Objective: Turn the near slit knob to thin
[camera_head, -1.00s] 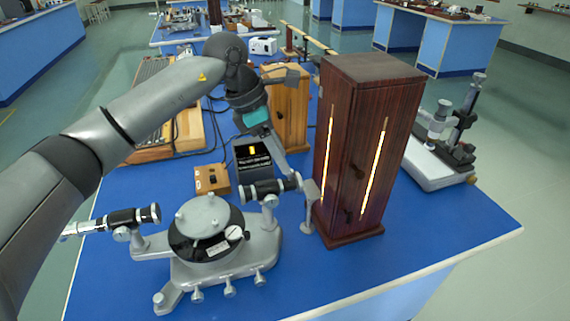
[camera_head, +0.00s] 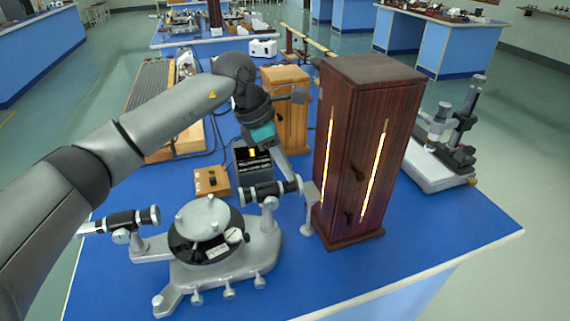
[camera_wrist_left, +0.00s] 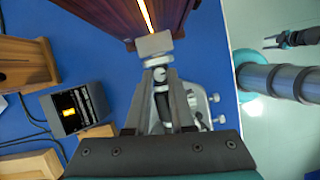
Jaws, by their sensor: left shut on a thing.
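The grey spectrometer (camera_head: 235,262) stands on the blue bench, with its black collimator tube (camera_head: 262,190) pointing right at the lamp housing. My left gripper (camera_head: 292,176) comes down from above onto the slit end of this tube. In the left wrist view, the gripper fingers (camera_wrist_left: 161,88) are shut around the small slit knob (camera_wrist_left: 158,62), just below the flat grey slit plate (camera_wrist_left: 153,45). The fingers hide most of the knob, and its marking cannot be read. My right gripper does not show.
The tall dark wooden lamp housing (camera_head: 345,170) with glowing slits stands close to the right of the gripper. A black power supply (camera_head: 252,165), a small wooden switch box (camera_head: 211,181) and a lighter wooden box (camera_head: 287,110) stand behind. The front right of the bench is clear.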

